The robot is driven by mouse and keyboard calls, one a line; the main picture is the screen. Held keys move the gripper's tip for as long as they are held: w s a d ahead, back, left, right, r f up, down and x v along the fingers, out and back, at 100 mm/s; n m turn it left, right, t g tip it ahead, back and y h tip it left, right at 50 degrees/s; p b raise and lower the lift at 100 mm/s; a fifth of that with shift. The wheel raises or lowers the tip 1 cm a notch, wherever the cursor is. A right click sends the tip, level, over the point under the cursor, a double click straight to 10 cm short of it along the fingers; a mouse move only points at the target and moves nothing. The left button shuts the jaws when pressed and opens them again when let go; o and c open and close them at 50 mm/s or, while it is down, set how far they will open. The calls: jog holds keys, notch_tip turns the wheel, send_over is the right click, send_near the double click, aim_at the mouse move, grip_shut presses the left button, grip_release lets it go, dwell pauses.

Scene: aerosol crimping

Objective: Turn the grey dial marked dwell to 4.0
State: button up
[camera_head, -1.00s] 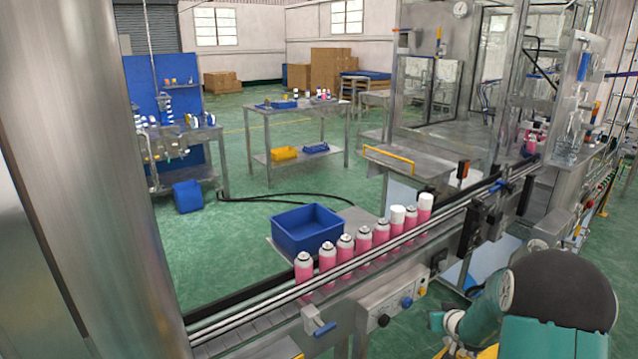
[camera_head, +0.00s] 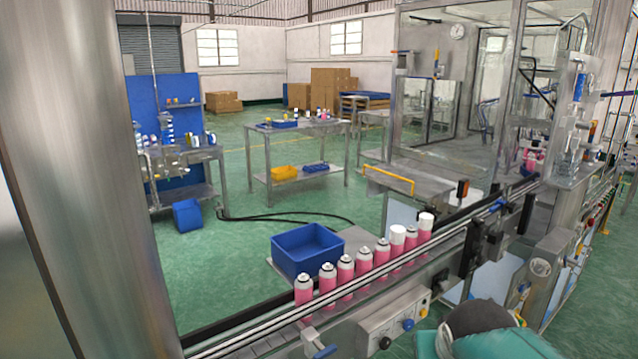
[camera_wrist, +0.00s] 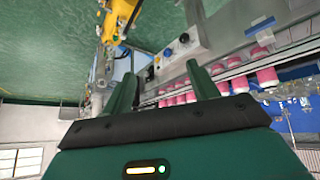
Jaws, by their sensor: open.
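I cannot make out a grey dial or the word dwell in either view. A control box (camera_head: 395,318) on the conveyor's near side bears a black knob (camera_head: 385,342), a blue knob (camera_head: 408,325) and small buttons. The wrist view shows the control box (camera_wrist: 183,52) upside down, with the blue knob (camera_wrist: 184,38) and the black knob (camera_wrist: 167,52). Its markings are too small to read. My gripper (camera_wrist: 161,70) is open and empty, its two green fingers wide apart, with the box beyond the fingertips. The fingers are out of the head view.
Pink cans (camera_head: 345,270) stand in a row on the conveyor; some have white caps. A blue bin (camera_head: 307,248) stands behind the conveyor.

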jog(key=s+a+n+g+y, duration=0.1)
jog(key=s+a, duration=0.3)
jog(key=s, duration=0.6)
jog(key=shift+s+a+r+y, duration=0.25)
jog(key=shift+s+a+y, duration=0.05)
jog(key=shift+s+a, duration=0.1)
jog(key=shift+w, duration=0.1)
jog(key=shift+c, duration=0.5)
dwell(0.3)
jog(key=c, duration=0.3)
jog(key=shift+c, duration=0.5)
jog(key=shift+a, duration=0.15)
